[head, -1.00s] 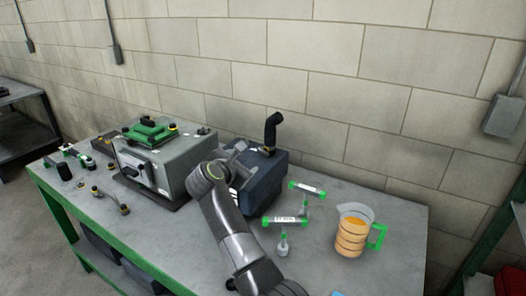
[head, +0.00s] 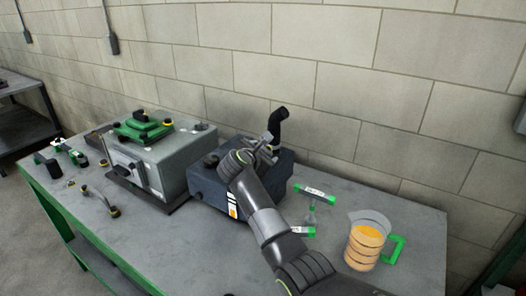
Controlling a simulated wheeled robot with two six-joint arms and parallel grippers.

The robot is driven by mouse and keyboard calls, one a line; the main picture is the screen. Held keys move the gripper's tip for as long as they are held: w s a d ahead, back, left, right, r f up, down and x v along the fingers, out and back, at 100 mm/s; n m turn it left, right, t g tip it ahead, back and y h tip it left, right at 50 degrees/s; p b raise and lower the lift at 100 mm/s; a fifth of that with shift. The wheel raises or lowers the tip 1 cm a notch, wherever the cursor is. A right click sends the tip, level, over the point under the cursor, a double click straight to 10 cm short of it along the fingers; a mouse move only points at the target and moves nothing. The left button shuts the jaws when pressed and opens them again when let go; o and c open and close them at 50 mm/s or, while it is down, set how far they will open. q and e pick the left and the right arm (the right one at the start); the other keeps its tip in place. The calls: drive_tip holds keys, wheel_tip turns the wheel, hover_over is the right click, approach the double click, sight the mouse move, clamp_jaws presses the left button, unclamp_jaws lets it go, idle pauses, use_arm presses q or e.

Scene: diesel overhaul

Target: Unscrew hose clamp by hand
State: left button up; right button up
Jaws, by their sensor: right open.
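A black bent hose (head: 278,124) stands upright on top of the dark blue-grey box (head: 208,187) at the middle of the bench. The hose clamp at its base cannot be made out, since my right gripper covers that spot. My right gripper (head: 268,146) is open, right at the lower part of the hose; whether it touches the hose or clamp cannot be told. My right arm comes in from the bottom and hides part of the box. My left gripper is out of view.
A grey engine block (head: 166,167) with a green cover (head: 143,127) stands left of the box. Small fittings (head: 112,208) lie at left. The bench front is clear.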

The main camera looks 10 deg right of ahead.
drive_tip(key=shift+w+d+f, duration=0.1)
drive_tip(key=shift+w+d, duration=0.1)
drive_tip(key=shift+w, duration=0.05)
drive_tip(key=shift+s+a, duration=0.1)
drive_tip(key=shift+s, duration=0.05)
drive_tip(key=shift+c, duration=0.4)
drive_tip(key=c, duration=0.9)
drive_tip(key=shift+n, duration=0.3)
drive_tip(key=shift+n+g+h+b, duration=0.3)
drive_tip(key=shift+n+g+h, duration=0.1)
drive_tip(key=shift+n+g, duration=0.15)
drive_tip(key=shift+w+a+n+g+h+b, duration=0.15)
drive_tip(key=shift+n+g+h+b, duration=0.2)
drive_tip(key=shift+n+b, duration=0.35)
drive_tip(key=shift+w+a+n+g+h+b, duration=0.1)
drive_tip(key=shift+w+n+g+h+b, duration=0.1)
drive_tip(key=shift+n+h+b, duration=0.4)
drive_tip(key=shift+r+n+y, duration=0.25)
